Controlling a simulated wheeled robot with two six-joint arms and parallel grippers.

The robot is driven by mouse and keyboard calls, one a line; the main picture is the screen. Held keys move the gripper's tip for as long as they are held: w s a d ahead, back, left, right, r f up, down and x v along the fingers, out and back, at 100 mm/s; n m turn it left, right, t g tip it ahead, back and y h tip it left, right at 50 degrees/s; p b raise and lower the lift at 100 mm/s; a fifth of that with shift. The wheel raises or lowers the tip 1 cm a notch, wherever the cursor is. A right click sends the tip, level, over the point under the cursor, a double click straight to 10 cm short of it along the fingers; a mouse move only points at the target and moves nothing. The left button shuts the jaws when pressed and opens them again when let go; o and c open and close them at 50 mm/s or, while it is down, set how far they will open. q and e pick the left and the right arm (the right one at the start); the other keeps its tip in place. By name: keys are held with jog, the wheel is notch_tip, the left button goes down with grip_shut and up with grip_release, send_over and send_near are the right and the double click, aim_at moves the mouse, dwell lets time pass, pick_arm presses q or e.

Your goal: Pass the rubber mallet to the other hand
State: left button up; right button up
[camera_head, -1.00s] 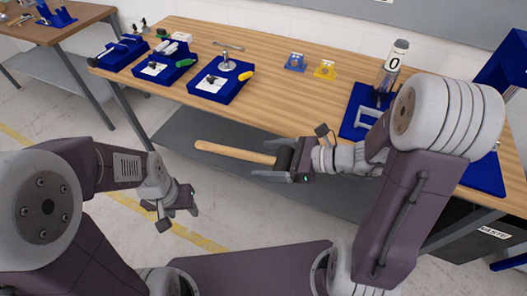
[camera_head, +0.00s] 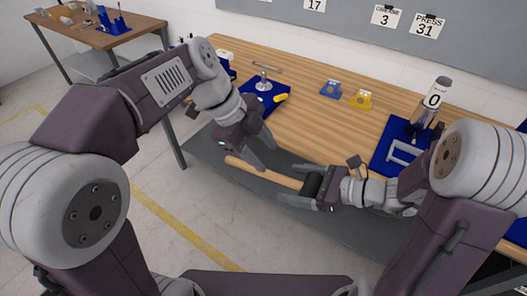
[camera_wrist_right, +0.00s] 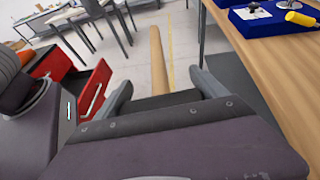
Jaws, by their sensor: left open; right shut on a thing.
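The rubber mallet has a black head (camera_head: 313,184) and a long light-wood handle (camera_head: 274,175). My right gripper (camera_head: 287,183) is shut on the mallet near its head and holds it in the air by the table's front edge, handle pointing left. In the right wrist view the handle (camera_wrist_right: 157,55) extends away between the fingers (camera_wrist_right: 160,90); the head is hidden there. My left gripper (camera_head: 266,158) is open, pointing down at the middle of the handle. Its fingers are very close to the wood; I cannot tell whether they straddle or touch it.
The wooden table (camera_head: 330,130) lies just behind the mallet. Red drawers (camera_wrist_right: 92,88) show in the right wrist view.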

aim_at(284, 178)
pick_arm(q)
jog(key=x, duration=1.2)
jog(key=shift+a, duration=0.1)
grip_shut()
dwell(0.9)
pick_arm(e)
jog(key=o, duration=1.8)
